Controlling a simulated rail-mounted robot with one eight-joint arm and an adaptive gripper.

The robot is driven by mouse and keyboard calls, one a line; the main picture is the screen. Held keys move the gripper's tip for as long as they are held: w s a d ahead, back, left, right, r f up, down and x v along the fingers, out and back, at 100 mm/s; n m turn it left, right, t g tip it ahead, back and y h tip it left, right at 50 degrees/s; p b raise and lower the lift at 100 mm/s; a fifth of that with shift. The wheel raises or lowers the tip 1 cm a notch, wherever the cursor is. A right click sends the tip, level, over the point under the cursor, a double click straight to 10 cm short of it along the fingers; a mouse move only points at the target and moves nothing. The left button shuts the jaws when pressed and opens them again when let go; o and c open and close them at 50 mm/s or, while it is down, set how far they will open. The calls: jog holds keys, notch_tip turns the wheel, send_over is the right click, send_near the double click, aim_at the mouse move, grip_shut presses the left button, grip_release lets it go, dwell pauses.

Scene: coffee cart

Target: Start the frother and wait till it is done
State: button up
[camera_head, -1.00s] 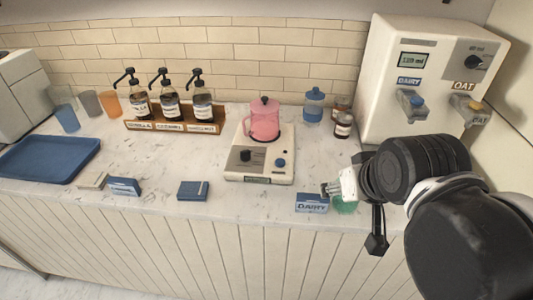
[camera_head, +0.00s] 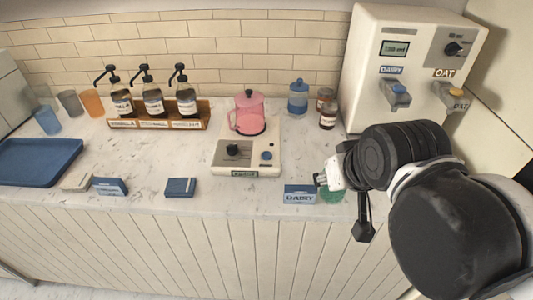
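The frother is a cream base (camera_head: 246,168) with a black knob (camera_head: 232,151), a blue button (camera_head: 266,155) and a small greenish display (camera_head: 244,174) on its front edge. A pink lidded jug (camera_head: 249,113) stands upright on it. My gripper (camera_head: 321,181) is at the counter's front edge, to the right of and in front of the frother, apart from it. It is small in the picture, and its fingers are partly hidden, so I cannot tell whether it is open. A green object (camera_head: 331,196) shows just below it; I cannot tell whether they touch.
A blue DAIRY card (camera_head: 299,194) stands left of my gripper. The milk dispenser (camera_head: 376,40) is at the back right. Behind the frother are a blue jar (camera_head: 298,98) and brown jars (camera_head: 327,116). Syrup bottles (camera_head: 153,100) and a blue tray (camera_head: 38,161) are left.

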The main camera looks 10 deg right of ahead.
grip_shut()
dwell(0.7)
dwell(0.3)
